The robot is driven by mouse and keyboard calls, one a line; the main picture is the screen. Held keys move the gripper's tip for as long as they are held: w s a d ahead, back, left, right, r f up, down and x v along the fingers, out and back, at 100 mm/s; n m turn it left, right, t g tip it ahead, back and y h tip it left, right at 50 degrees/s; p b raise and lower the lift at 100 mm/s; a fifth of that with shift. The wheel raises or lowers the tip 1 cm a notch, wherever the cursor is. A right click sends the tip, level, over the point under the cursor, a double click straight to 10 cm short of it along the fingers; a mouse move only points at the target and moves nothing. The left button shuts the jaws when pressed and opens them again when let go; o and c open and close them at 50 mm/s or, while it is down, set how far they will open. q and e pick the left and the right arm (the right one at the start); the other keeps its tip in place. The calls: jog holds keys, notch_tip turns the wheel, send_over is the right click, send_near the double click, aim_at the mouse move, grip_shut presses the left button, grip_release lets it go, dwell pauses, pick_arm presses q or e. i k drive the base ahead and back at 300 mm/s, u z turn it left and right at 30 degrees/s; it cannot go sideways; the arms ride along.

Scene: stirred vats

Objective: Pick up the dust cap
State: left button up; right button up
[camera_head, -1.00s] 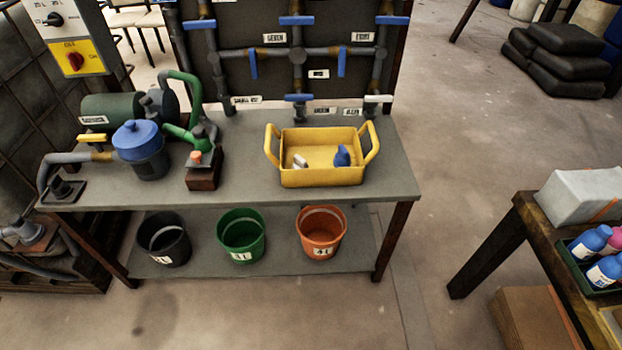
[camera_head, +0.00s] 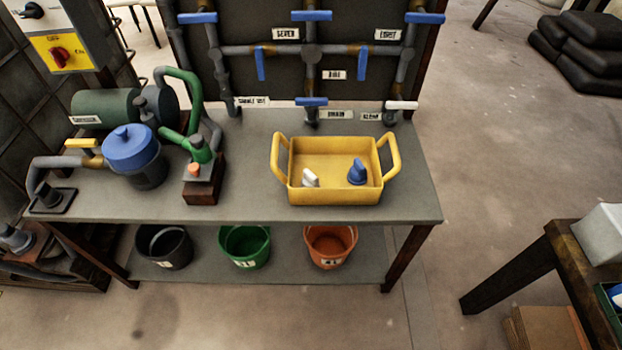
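No part is labelled as a dust cap, and I cannot tell for certain which one it is. A small orange cap-like piece (camera_head: 194,169) sits at the front of the green-handled fitting (camera_head: 200,150), on a brown block (camera_head: 202,192) on the bench. A yellow two-handled tray (camera_head: 335,197) on the right half of the bench holds a small white piece (camera_head: 310,178) and a blue piece (camera_head: 357,172), standing apart from each other. Neither of my grippers is in view.
The grey bench top (camera_head: 245,200) has bare room between the block and the tray. A blue-lidded pot (camera_head: 130,150) and green motor (camera_head: 105,108) stand left. Valve pipework rises behind. Black, green (camera_head: 245,246) and orange buckets sit below. Another table (camera_head: 560,250) stands right.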

aim_at(309, 180)
jog(key=z, duration=2.95)
jog(key=k, duration=0.95)
jog(key=u, duration=1.3)
